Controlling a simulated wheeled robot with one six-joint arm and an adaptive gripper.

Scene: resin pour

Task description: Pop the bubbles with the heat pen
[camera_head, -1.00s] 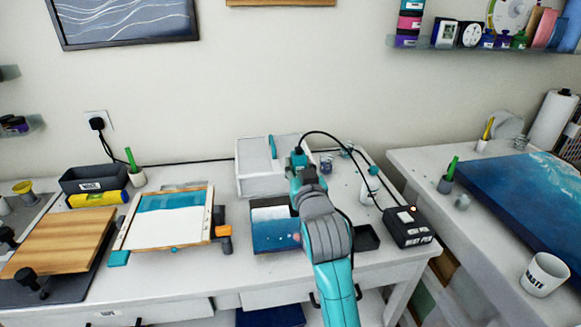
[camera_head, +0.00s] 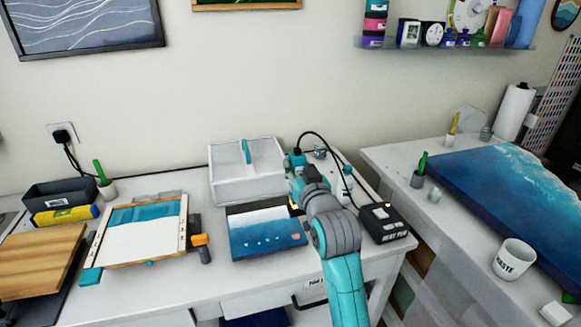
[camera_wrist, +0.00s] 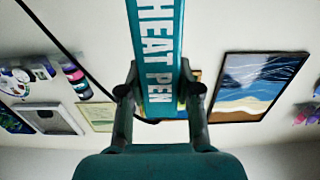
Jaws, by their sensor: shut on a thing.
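My gripper (camera_wrist: 160,90) is shut on the teal heat pen (camera_wrist: 155,45), whose lettering fills the upper middle of the wrist view. In the head view the pen (camera_head: 295,162) stands roughly upright, with a black cable from its top and a small orange glow near its lower end. It is beside the right edge of a small panel (camera_head: 262,222) coated white at the back and blue at the front. Several small pale bubbles (camera_head: 250,243) and one pinkish bubble (camera_head: 297,237) show on the blue part. My wrist hides part of the pen.
A white lidded box (camera_head: 245,180) is behind the panel. A framed panel (camera_head: 145,230) and a wooden board (camera_head: 35,260) lie left. A cup (camera_head: 514,258) stands on the right table.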

